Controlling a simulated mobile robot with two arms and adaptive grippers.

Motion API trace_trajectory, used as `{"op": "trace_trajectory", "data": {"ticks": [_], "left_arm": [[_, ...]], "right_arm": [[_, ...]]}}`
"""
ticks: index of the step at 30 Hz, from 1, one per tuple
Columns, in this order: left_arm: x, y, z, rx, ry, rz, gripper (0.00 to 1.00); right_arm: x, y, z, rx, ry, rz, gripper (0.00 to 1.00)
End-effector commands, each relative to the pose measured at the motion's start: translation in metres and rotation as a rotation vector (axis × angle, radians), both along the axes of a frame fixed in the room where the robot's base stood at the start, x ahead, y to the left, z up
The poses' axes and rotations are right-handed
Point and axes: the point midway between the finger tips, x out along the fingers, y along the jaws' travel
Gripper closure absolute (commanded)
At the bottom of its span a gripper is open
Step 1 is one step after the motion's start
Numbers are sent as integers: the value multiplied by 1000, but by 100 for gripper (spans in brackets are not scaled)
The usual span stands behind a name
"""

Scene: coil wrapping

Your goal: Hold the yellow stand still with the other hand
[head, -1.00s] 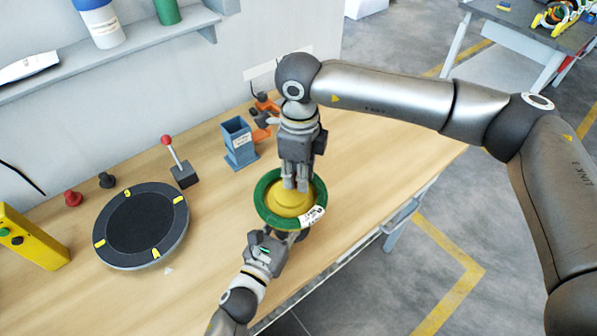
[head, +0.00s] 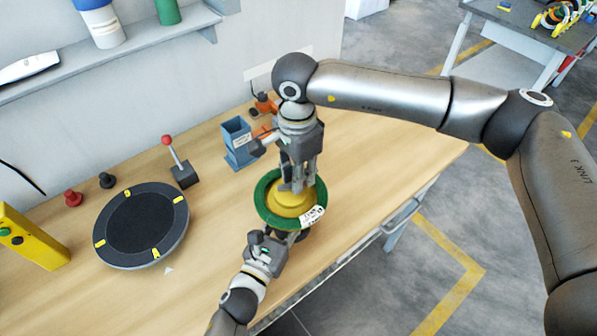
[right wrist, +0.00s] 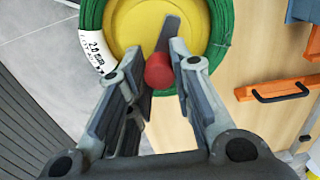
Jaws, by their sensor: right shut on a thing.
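The yellow stand (head: 290,202) is a round domed piece near the table's front edge, and it also shows in the right wrist view (right wrist: 130,30). A green coil (head: 265,208) with a white label lies around it. My right gripper (head: 298,186) is above the stand, pointing down, its fingers closed about the red knob (right wrist: 158,71) at the stand's centre. The fingers hide part of the dome. My left gripper (head: 280,243) is low at the coil's near side, by the label. Its fingertips are partly hidden, so I cannot tell whether it grips anything.
A black round turntable (head: 137,226) with yellow marks is at left. Behind the stand are a blue holder (head: 238,143), a red-knobbed lever (head: 183,172) and an orange-handled tool (head: 265,104). The table is clear to the right.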

Motion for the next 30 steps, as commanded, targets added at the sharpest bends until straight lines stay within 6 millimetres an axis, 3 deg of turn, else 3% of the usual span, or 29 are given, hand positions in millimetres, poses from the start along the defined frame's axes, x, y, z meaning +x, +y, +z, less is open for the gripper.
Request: {"op": "trace_trajectory", "data": {"ticks": [15, 30], "left_arm": [[0, 2, -1, 2, 2, 3, 100], [0, 1, -1, 3, 3, 2, 100]], "right_arm": [[2, -1, 2, -3, -6, 396, 100], [3, -1, 2, -3, -6, 514, 100]]}}
